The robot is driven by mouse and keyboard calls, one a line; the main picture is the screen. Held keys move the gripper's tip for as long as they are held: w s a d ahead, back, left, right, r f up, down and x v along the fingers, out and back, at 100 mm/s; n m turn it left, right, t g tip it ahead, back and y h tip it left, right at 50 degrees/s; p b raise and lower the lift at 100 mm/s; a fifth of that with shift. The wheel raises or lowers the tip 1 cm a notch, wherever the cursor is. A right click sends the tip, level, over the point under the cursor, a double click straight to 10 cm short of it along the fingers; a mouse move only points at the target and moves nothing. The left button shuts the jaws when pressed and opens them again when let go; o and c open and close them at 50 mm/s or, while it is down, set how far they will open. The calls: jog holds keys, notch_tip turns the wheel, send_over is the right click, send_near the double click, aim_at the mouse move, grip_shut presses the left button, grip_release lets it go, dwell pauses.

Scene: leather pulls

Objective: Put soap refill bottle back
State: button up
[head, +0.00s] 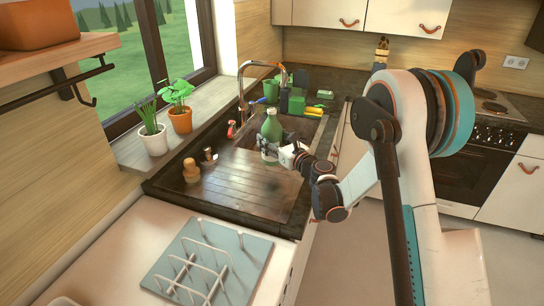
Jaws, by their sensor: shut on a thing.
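The soap refill bottle (271,130) is a green bottle with a pale label, seen upright near the sink. My gripper (287,155) reaches in from the right and is shut on the lower part of the bottle. The fingertips are small in this view and partly hidden by the bottle. I cannot tell whether the bottle's base touches the counter or hangs above it.
The tap (243,85) stands behind the bottle. Green containers (291,100) and a yellow item (313,112) are close behind it. A brown bottle-like object (191,171) stands left on the drainboard (240,190). A dish rack (208,265) lies in front.

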jog(key=shift+f+b, duration=0.65)
jog(key=shift+f, duration=1.95)
jog(key=shift+f, duration=0.1)
jog(key=o, duration=1.6)
